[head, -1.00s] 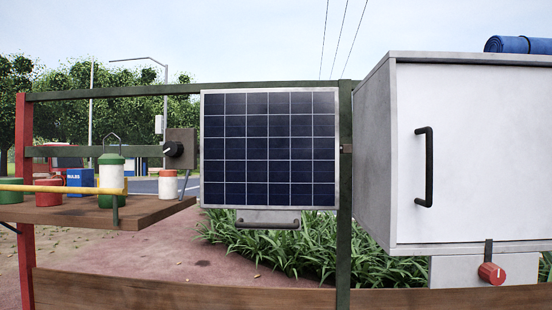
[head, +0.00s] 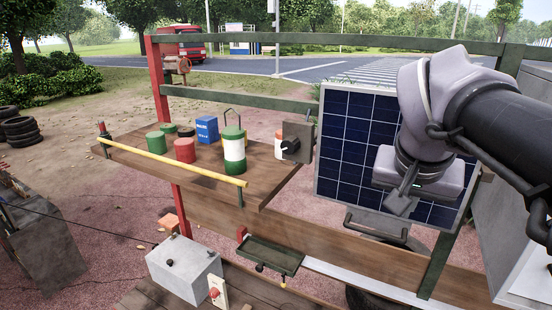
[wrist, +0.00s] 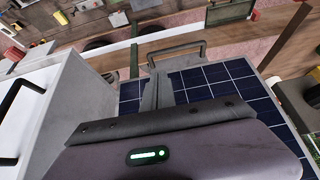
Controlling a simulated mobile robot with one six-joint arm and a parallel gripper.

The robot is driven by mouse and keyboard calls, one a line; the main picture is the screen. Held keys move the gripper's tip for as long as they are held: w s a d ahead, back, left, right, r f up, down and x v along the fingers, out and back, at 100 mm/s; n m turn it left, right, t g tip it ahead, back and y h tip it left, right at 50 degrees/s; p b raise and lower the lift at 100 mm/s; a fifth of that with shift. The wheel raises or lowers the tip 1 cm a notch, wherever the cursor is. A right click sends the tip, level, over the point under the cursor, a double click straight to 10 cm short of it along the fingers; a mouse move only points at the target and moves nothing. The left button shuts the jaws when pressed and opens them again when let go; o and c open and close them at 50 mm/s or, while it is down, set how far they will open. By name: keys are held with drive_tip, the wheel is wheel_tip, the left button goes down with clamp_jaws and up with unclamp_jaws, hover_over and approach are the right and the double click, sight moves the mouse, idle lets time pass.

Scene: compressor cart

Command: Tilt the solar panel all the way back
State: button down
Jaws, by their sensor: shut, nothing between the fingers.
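The solar panel (head: 345,135) is a dark blue grid in a pale frame, mounted on the green rail frame. My arm covers much of its right half. A dark bar handle (head: 376,228) sticks out below its lower edge. My gripper (head: 399,205) is shut and empty, in front of the panel's lower part and just above the handle in the picture. In the wrist view, the shut fingers (wrist: 160,80) point toward the handle (wrist: 178,48), with the panel (wrist: 235,82) around and behind them. I cannot tell whether they touch the handle.
A wooden shelf (head: 160,162) with several cans and a yellow bar (head: 170,162) stands left of the panel. A dark knob box (head: 297,142) sits close to its left edge. A pale cabinet (wrist: 60,110) stands on the panel's other side. A green tray (head: 270,255) hangs below.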

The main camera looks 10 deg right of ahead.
drive_tip(key=shift+f, duration=0.1)
drive_tip(key=x, duration=0.9)
drive_tip(key=shift+w+f, duration=0.2)
drive_tip(key=shift+f, duration=0.15)
drive_tip(key=shift+d, duration=0.15)
drive_tip(key=s+a+r+g+p, duration=0.1)
drive_tip(key=s+a+r+p, duration=0.3)
drive_tip(key=s+r+p, duration=0.1)
drive_tip(key=shift+s+r+y, duration=0.4)
drive_tip(key=shift+s+r, duration=0.2)
drive_tip(key=shift+r, duration=0.1)
idle(1.0)
